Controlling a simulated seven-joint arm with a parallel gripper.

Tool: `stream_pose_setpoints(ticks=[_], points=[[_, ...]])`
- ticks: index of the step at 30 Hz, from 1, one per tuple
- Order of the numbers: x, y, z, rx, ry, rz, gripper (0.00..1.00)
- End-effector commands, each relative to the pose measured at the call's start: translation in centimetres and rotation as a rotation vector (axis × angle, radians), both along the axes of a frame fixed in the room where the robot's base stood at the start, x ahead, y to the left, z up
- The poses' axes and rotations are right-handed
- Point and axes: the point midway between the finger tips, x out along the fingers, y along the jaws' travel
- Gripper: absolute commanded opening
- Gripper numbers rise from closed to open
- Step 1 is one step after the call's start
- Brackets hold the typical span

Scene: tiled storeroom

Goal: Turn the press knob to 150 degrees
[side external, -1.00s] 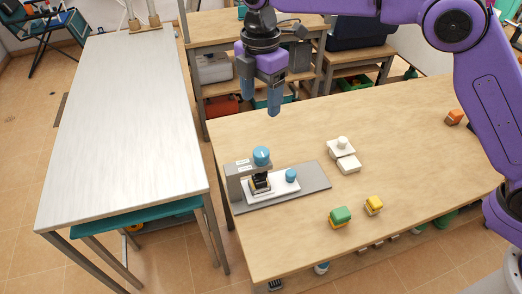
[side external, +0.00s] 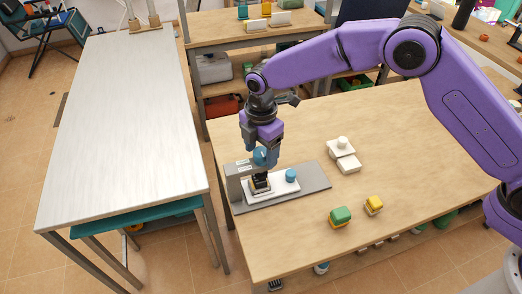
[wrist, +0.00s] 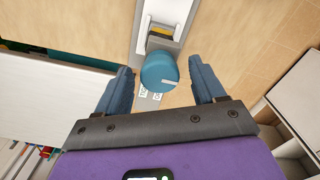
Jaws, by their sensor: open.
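The press (side external: 232,187) stands on a grey base plate at the near left of the wooden table. Its blue round knob (side external: 260,156) is on top and is partly covered by my gripper in the side view. In the wrist view the knob (wrist: 160,73) shows a pale pointer line towards its right side, with small white labels (wrist: 150,94) beside it. My gripper (wrist: 165,85) is open, its two blue fingers on either side of the knob with gaps visible. I cannot tell whether the fingertips are down at knob height.
The far right of the table is clear. A white-topped table (side external: 125,120) stands at left.

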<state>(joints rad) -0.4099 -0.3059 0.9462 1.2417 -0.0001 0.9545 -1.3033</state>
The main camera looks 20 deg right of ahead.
Motion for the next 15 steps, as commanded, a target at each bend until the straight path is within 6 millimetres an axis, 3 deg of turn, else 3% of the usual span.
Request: stream_pose_setpoints(ticks=[11, 12, 15], points=[[0.0, 0.02, -0.7, 0.0, -0.001, 0.0, 0.69], [0.0, 0.02, -0.69, 0.0, -0.001, 0.0, 0.66], [0.0, 0.02, -0.68, 0.0, -0.001, 0.0, 0.33]])
